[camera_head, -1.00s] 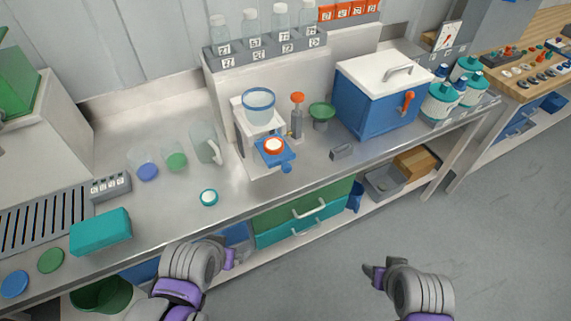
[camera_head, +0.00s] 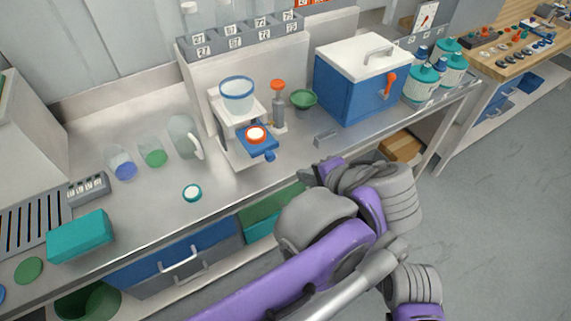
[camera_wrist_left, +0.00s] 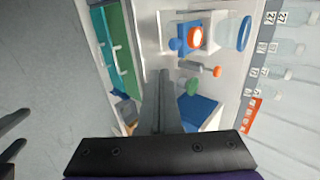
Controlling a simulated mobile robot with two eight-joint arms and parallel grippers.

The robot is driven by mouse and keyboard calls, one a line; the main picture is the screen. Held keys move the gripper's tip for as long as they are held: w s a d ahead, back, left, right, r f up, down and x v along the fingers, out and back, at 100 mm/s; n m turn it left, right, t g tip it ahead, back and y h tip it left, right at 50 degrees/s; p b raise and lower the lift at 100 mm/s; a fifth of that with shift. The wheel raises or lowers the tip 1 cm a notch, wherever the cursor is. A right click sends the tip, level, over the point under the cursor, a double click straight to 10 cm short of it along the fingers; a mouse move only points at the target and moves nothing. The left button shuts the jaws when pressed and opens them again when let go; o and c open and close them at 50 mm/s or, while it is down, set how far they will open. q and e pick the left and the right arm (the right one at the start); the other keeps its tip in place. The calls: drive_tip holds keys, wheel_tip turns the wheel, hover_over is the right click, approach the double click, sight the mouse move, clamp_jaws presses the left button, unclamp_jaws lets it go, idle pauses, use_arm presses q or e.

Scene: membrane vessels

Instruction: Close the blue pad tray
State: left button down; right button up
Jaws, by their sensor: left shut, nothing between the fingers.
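The blue pad tray (camera_head: 262,147) sticks out of the front of the white stand (camera_head: 228,121) on the bench, with an orange-rimmed white disc on it and a blue knob at its front. It also shows in the left wrist view (camera_wrist_left: 182,44). My left gripper (camera_head: 312,174) is shut and empty, to the right of the tray and nearer the front of the bench, apart from it. Its closed fingers (camera_wrist_left: 163,75) point toward the bench in the left wrist view.
A clear blue-rimmed cup (camera_head: 237,98) tops the stand. An orange-topped plunger (camera_head: 278,105) and green funnel (camera_head: 303,99) stand right of it. A blue box (camera_head: 350,95) is farther right. A small lidded disc (camera_head: 192,193) lies on clear bench.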

sight(258, 137)
use_arm(q)
drive_tip(key=x, duration=0.4)
drive_tip(key=w+r+x, duration=0.1)
drive_tip(key=x, duration=0.3)
drive_tip(key=a+x, duration=0.1)
drive_tip(key=x, duration=0.3)
drive_tip(key=shift+w+a+r, duration=0.1)
drive_tip(key=shift+w+r, duration=0.1)
drive_tip(key=shift+r, duration=0.15)
drive_tip(key=shift+w+a, duration=0.15)
drive_tip(key=shift+w, duration=0.15)
drive_tip(key=w+a, duration=0.1)
drive_tip(key=w, duration=0.1)
drive_tip(key=w+a, duration=0.2)
drive_tip(key=w, duration=0.1)
drive_tip(key=w+a, duration=0.2)
drive_tip(key=shift+w+p, duration=0.3)
drive_tip(key=shift+p, duration=0.05)
drive_tip(key=shift+s, duration=0.1)
drive_tip(key=shift+s, duration=0.1)
